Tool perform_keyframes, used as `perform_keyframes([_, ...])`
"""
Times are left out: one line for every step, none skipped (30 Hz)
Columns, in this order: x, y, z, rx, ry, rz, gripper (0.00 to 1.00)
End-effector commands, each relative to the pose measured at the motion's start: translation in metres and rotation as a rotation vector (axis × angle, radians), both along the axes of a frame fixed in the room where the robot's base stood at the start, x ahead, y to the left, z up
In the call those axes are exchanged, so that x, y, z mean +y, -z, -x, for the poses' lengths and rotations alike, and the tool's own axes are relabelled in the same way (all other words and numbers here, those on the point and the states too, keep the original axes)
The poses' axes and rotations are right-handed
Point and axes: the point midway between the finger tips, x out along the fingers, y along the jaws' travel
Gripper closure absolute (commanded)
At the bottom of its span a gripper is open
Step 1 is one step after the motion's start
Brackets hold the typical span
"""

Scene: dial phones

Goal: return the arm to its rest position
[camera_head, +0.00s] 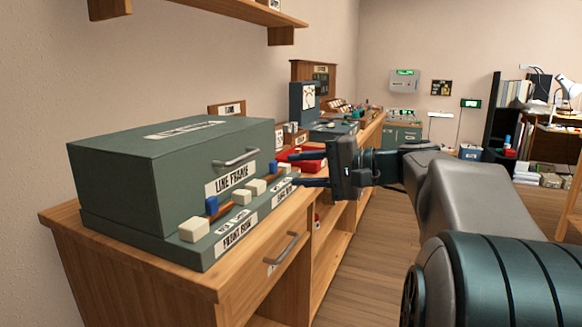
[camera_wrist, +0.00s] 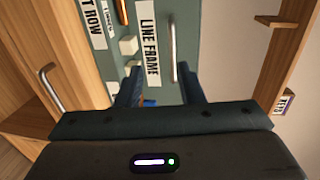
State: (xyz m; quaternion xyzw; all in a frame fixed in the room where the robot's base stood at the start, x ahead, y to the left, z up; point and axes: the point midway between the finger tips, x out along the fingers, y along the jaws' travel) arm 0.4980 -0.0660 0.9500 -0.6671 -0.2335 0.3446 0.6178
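My gripper (camera_head: 308,168) is at the end of my outstretched arm, at the right front of the green line frame box (camera_head: 165,160). Its two dark fingers are apart with nothing seen between them. In the wrist view, the gripper (camera_wrist: 163,88) points at the box front, with the LINE FRAME label (camera_wrist: 149,47) and the metal handle (camera_wrist: 175,50) beyond the fingertips. Whether a finger touches the box cannot be told. My arm reaches in from the lower right in the head view.
The box stands on a wooden counter (camera_head: 60,218) with a drawer handle (camera_head: 283,249). White and blue blocks (camera_head: 193,229) sit along its front ledge. A red object (camera_head: 300,160) lies behind the fingers. A shelf (camera_head: 215,12) hangs above. Open floor (camera_head: 375,250) lies right of the counter.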

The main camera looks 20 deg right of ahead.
Motion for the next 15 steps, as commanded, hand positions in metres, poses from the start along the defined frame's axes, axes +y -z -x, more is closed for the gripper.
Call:
perform_keyframes([-0.0007,-0.0002,0.0007,0.000,0.000,0.000,0.66])
perform_keyframes([-0.0008,-0.0001,0.0009,0.000,0.000,0.000,0.66])
perform_keyframes([-0.0009,-0.0001,0.0008,0.000,0.000,0.000,0.66])
perform_keyframes([-0.0009,0.0000,0.0008,0.000,0.000,0.000,0.66])
perform_keyframes([-0.0008,0.0000,0.0007,0.000,0.000,0.000,0.66])
perform_keyframes([-0.0009,-0.0001,0.0007,0.000,0.001,0.000,0.66])
perform_keyframes([-0.0009,-0.0001,0.0007,0.000,0.001,0.000,0.66])
perform_keyframes([-0.0009,-0.0001,0.0007,0.000,0.001,0.000,0.66])
perform_keyframes([-0.0010,-0.0001,0.0006,0.000,0.001,0.000,0.66])
perform_keyframes([-0.0009,-0.0002,0.0005,0.000,0.001,0.000,0.66])
perform_keyframes([-0.0009,-0.0002,0.0005,0.000,0.001,0.000,0.66])
perform_keyframes([-0.0009,-0.0003,0.0005,0.000,0.001,0.000,0.66])
perform_keyframes([-0.0006,-0.0007,0.0007,0.001,0.001,0.001,0.66])
perform_keyframes([0.0001,-0.0015,0.0009,0.003,0.000,0.003,0.66])
perform_keyframes([0.0016,-0.0030,0.0016,0.008,-0.002,0.007,0.66])
